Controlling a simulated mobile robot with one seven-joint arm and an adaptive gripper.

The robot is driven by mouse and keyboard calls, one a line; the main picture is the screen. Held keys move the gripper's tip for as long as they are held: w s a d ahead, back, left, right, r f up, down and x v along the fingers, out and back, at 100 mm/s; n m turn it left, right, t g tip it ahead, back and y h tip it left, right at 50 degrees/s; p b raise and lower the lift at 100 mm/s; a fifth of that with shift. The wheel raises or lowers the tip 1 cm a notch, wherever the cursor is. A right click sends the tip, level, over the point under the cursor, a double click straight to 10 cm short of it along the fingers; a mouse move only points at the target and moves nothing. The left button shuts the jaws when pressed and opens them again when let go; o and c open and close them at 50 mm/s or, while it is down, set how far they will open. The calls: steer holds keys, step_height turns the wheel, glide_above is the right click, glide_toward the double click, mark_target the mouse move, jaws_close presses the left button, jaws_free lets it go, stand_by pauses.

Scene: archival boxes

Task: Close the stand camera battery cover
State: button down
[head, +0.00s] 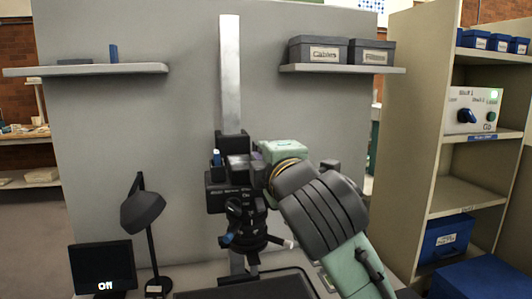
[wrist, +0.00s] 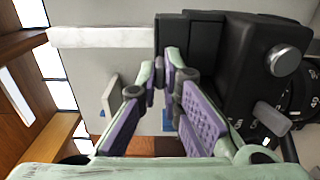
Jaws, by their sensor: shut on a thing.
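The stand camera (head: 226,193) is a dark block on a stand with knobs and levers, at the middle of the head view. Its black body (wrist: 223,45) fills the upper right of the wrist view. My gripper (wrist: 170,62) is at the left edge of this body. Its purple-padded fingers come together at the tips, shut on a thin part that I take to be the battery cover. The fingertips hide most of that part, so its angle cannot be told. In the head view my wrist comes in from the right and hides the fingers.
A desk lamp (head: 143,210) and a small screen (head: 102,270) stand to the left. Wall shelves hold archival boxes (head: 318,50) at the right and a blue item (head: 113,53) at the left. A shelving unit (head: 404,130) stands at the far right. A silver column (head: 230,75) rises behind the camera.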

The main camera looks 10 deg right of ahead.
steer(key=c, duration=1.8)
jaws_free()
steer(key=shift+o, duration=0.2)
steer(key=shift+f, duration=0.1)
